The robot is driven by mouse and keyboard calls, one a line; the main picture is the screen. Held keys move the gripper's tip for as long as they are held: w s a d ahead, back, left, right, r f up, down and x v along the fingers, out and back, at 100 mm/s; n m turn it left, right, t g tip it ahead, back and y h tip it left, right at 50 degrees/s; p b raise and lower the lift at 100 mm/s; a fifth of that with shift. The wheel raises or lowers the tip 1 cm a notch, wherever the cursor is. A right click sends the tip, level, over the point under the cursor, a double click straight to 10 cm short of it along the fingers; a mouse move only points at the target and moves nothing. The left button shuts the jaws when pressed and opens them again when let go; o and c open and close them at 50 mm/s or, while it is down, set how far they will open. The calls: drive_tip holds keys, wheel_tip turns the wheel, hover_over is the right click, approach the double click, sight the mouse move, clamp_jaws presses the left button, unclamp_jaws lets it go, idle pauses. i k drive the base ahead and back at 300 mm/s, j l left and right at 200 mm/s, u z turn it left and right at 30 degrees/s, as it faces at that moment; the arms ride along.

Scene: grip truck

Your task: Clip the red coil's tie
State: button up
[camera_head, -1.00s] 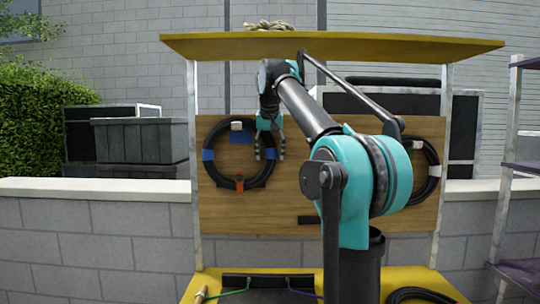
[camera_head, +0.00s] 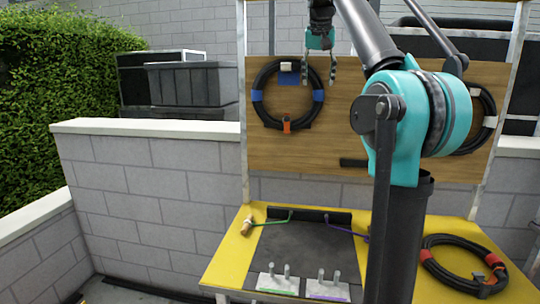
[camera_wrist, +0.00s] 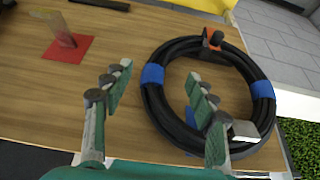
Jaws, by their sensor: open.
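The coil with red bands (camera_head: 447,277) is black and lies on the yellow bench at the lower right of the head view. My gripper (camera_head: 319,82) is open and empty, up by the wooden board and far from that coil. In the wrist view my gripper (camera_wrist: 160,74) has its fingers spread in front of a different coil, with blue bands (camera_wrist: 152,75). This hanging coil (camera_head: 259,111) has an orange clip (camera_head: 287,125) at its bottom.
A red square (camera_wrist: 70,50) with a peg is on the board, left in the wrist view. A coil with white bands (camera_head: 489,120) hangs at right, partly behind my arm. The bench holds a dark mat (camera_head: 305,248), green and purple lines, and small posts (camera_head: 280,278).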

sight(497, 273)
drive_tip(key=k+j, duration=0.15)
drive_tip(key=k, duration=0.25)
drive_tip(key=k+j, duration=0.1)
drive_tip(key=k, duration=0.35)
